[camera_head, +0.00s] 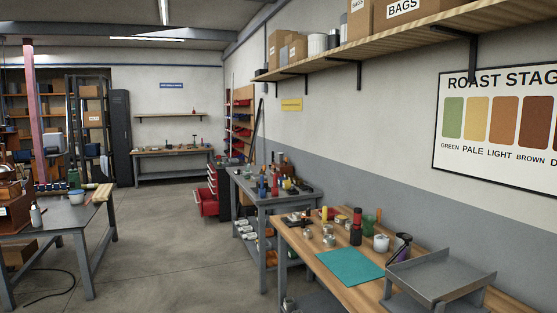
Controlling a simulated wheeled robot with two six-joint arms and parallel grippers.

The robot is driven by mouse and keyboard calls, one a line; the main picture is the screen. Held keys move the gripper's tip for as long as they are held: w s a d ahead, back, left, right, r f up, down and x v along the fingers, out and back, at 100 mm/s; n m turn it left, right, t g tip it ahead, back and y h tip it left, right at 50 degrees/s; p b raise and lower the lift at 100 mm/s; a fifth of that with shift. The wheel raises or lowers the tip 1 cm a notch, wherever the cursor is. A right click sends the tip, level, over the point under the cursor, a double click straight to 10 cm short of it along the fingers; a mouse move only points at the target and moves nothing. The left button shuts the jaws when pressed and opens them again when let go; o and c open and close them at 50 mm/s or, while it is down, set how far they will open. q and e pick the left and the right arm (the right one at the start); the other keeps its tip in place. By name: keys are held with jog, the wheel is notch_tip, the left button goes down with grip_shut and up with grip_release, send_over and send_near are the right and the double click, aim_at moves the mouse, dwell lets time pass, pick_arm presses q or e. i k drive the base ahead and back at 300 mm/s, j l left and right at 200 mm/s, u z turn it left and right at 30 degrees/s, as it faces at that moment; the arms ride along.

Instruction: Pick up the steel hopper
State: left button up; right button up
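A grey steel, open tray-like piece with raised sides (438,274) stands at the near right end of the wooden workbench (303,250). I cannot tell whether it is the steel hopper. Small metal containers (329,239) stand farther back on the same bench, too small to identify for certain. Neither of my grippers is in view.
A teal mat (350,266) lies bare on the bench. Behind it stand a white cup (381,243) and red-and-black bottles (357,225). A grey table (262,200) adjoins beyond. Another table (62,217) is at left, with clear floor (165,235) between.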

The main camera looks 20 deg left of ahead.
aim_at(278, 158)
jog(key=i+j+u, duration=0.45)
jog(key=i+u, duration=0.15)
jog(key=i, duration=0.15)
jog(key=i+j+u, duration=0.3)
jog(key=i, duration=0.55)
jog(key=i+u, duration=0.35)
jog(key=i, duration=2.15)
jog(key=i+z, duration=0.2)
jog(key=i, duration=0.4)
jog(key=i+j+z, duration=0.15)
jog(key=i, duration=0.4)
jog(key=i+j+z, duration=0.2)
jog(key=i, duration=0.35)
